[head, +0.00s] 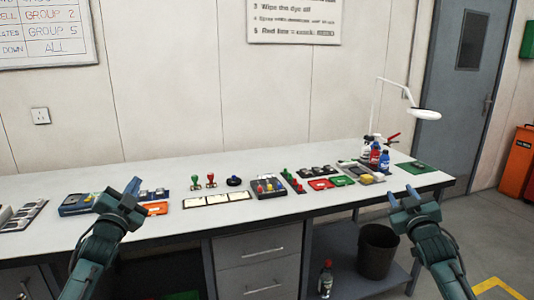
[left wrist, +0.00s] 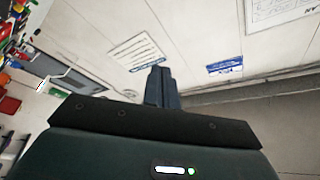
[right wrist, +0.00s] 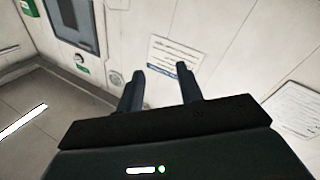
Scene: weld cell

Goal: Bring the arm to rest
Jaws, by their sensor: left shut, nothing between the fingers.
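My left gripper (head: 133,188) is raised at the left front of the bench, in front of a blue tray. It also shows in the left wrist view (left wrist: 158,86), where its fingers are together with nothing between them. My right gripper (head: 404,194) is raised at the right front of the bench. In the right wrist view (right wrist: 158,82) its fingers stand apart and the space between them is empty. Both grippers point up and away, and neither touches anything that I can see.
The long white workbench (head: 150,250) holds stamps, white cards, several small trays and bottles along its middle. A white lamp (head: 425,113) stands at the back right. A dark bin (head: 377,250) and a bottle (head: 325,279) are on the lower shelf. The bench's front strip is clear.

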